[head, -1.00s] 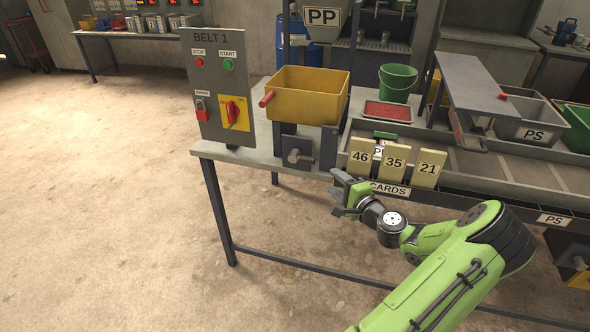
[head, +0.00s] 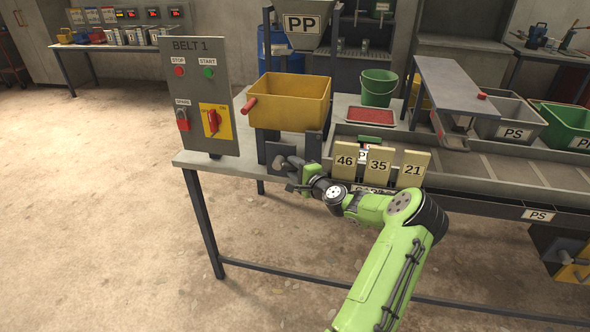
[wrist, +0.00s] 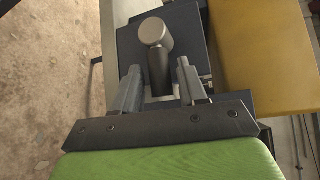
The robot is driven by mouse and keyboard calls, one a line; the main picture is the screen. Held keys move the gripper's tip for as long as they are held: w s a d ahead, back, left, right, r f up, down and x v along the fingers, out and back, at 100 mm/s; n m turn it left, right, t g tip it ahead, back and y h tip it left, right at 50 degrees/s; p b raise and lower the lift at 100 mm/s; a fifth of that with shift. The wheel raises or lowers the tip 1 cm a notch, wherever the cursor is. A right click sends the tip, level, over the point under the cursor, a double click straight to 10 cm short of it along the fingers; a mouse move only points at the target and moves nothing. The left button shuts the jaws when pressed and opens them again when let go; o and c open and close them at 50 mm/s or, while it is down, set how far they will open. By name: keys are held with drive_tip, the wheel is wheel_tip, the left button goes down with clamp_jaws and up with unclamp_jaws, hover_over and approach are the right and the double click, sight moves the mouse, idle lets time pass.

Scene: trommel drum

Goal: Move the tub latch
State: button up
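The tub latch is a grey, round-ended lever on a dark plate (head: 281,157) below the yellow tub (head: 290,103). In the wrist view the latch's metal knob (wrist: 155,32) and its dark shaft show in line with the gap between my fingers. My gripper (wrist: 159,72) is open, with a finger on each side of the shaft and visible gaps on both sides. In the head view my gripper (head: 296,176) is right in front of the latch plate and partly hides the latch.
The BELT 1 control panel (head: 200,95) stands left of the tub. Number cards (head: 379,163) stand close to the right of my wrist. A green bucket (head: 378,87) and red tray (head: 370,117) sit behind. Open floor (head: 100,180) lies at left.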

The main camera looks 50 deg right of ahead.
sight(275, 162)
clamp_jaws()
drive_tip(key=shift+r, duration=0.15)
wheel_tip(275, 162, up, 2)
drive_tip(key=n+g+p, duration=0.1)
drive_tip(key=g+p, duration=0.1)
drive_tip(key=p, duration=0.3)
drive_tip(key=shift+w+a+n, duration=0.1)
drive_tip(key=shift+w+n, duration=0.05)
drive_tip(key=shift+n, duration=0.25)
drive_tip(key=g+p, duration=0.1)
drive_tip(key=r+n+g+p, duration=0.1)
drive_tip(key=p, duration=0.1)
drive_tip(key=w+r+n+g+p, duration=0.1)
drive_tip(key=shift+w+a+g+p, duration=0.1)
drive_tip(key=shift+a+g+p, duration=0.2)
drive_tip(key=shift+g, duration=0.1)
drive_tip(key=w+n+g, duration=0.1)
drive_tip(key=g, duration=0.1)
drive_tip(key=w+a+r+n+g+h+p, duration=0.1)
drive_tip(key=g, duration=0.1)
drive_tip(key=shift+w+r+n+h, duration=0.1)
drive_tip(key=shift+r+n+h, duration=0.05)
drive_tip(key=shift+n+h, duration=0.15)
drive_tip(key=shift+w+a+r+n+g+h+p, duration=0.15)
drive_tip(key=shift+w+n+g+h+p, duration=0.4)
drive_tip(key=shift+g, duration=0.65)
drive_tip(key=shift+w+a+n+g, duration=0.2)
drive_tip(key=shift+w+n+g, duration=0.2)
drive_tip(key=shift+g, duration=0.2)
